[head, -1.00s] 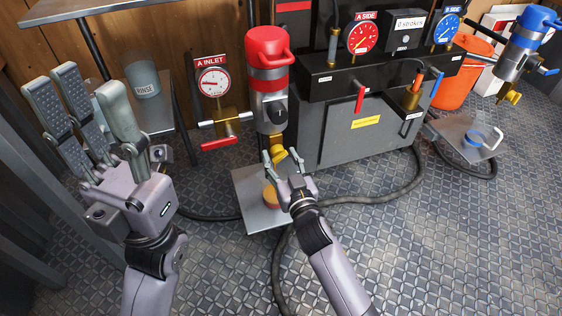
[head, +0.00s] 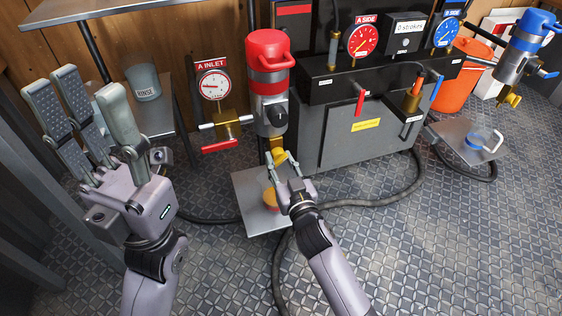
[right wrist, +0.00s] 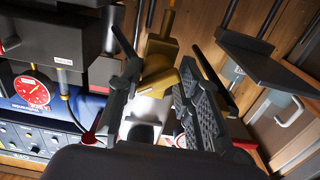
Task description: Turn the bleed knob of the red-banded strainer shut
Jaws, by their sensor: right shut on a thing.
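The red-banded strainer (head: 268,82) stands upright at the centre of the head view, with a red cap, a grey body and a black side knob. Its yellow bleed knob (head: 279,153) is at the bottom. My right gripper (head: 282,160) is shut on that knob from below, one finger on each side. In the right wrist view the yellow knob (right wrist: 160,75) sits between the dark fingers, partly hidden by them. My left gripper (head: 88,98) is open and empty at the left, with its fingers pointing up.
A metal tray (head: 248,185) with a yellow-orange round item lies under the strainer. The A INLET gauge (head: 214,85) and a red-handled valve (head: 220,145) are to its left. The grey pump unit (head: 350,135) stands to its right. Dark hoses cross the floor.

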